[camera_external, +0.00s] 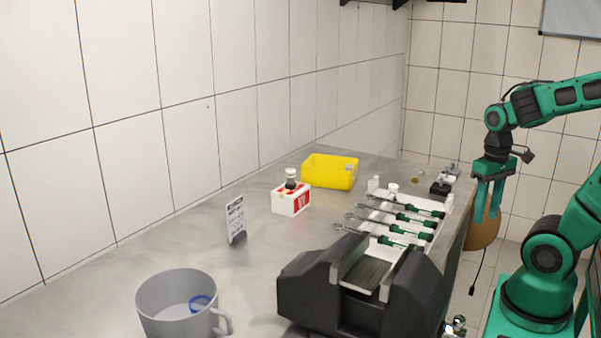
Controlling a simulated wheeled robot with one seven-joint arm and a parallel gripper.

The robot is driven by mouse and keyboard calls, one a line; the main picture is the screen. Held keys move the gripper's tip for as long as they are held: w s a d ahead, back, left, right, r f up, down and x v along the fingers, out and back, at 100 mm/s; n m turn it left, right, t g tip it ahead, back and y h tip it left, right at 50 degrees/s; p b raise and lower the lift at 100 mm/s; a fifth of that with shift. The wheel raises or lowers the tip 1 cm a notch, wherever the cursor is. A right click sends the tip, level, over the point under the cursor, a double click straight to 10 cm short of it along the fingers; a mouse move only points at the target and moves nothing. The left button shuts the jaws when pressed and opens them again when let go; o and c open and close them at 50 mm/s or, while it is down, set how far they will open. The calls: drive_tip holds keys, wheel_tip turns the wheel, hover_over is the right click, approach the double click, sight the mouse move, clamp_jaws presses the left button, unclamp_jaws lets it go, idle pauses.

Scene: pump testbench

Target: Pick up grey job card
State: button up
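A small upright card (235,216) with dark print stands on the grey bench at the left, with a dark piece at its foot. It looks pale grey to white and is the only card that I can make out. My gripper (487,217) is at the right, beyond the bench's right edge and far from the card. Its green fingers point down and are apart, with nothing seen between them.
The grey bench (110,288) carries a grey mug (165,305), a black machine (310,292), a white rack (408,222) with several green-handled tools, a red-and-white box (290,201) and a yellow bin (329,172). Bare bench surrounds the card. A tiled wall runs behind.

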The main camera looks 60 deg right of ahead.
drive_tip(key=o, duration=1)
